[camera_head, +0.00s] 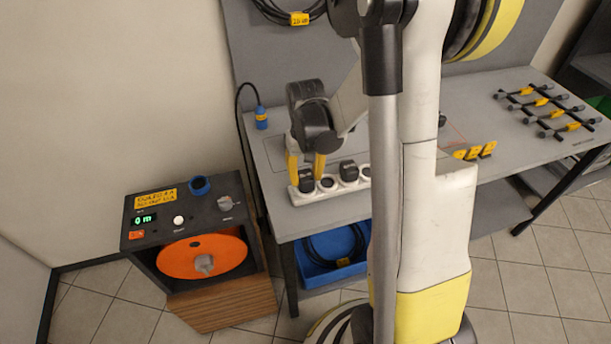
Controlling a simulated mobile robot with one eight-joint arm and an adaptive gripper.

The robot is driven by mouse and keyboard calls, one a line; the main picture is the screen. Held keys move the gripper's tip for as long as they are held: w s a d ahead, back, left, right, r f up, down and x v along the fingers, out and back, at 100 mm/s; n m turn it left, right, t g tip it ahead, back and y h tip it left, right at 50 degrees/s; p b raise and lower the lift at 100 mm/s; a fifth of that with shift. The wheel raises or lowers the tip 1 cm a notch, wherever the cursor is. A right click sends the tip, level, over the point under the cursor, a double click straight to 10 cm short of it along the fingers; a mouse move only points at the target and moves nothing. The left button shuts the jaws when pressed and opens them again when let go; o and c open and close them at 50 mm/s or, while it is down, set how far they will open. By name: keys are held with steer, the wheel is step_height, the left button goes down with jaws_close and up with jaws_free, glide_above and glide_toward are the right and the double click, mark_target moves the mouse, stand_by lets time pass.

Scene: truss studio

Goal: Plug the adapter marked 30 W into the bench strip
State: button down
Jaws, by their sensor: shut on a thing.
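A white bench strip (330,190) with round sockets lies near the front left edge of the grey bench. My gripper (306,178) points down over its left end, its yellow fingers on either side of a black adapter (306,185) and shut on it. This adapter is at the leftmost socket; I cannot tell whether it is fully seated. A second black adapter (348,171) stands in the strip further right. No wattage marking is readable on either adapter. The strip's right end is hidden behind my arm and column.
Yellow-tagged parts (480,152) sit right of my arm, with several dark clamps (545,104) beyond. A black box with an orange reel (203,257) stands at left; a blue bin (330,262) is below.

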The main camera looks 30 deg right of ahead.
steer(key=shift+f, duration=0.2)
steer(key=shift+c, duration=1.4)
jaws_free()
steer(key=shift+r, duration=0.15)
steer(key=shift+r+p, duration=3.05)
steer(key=shift+r, duration=1.4)
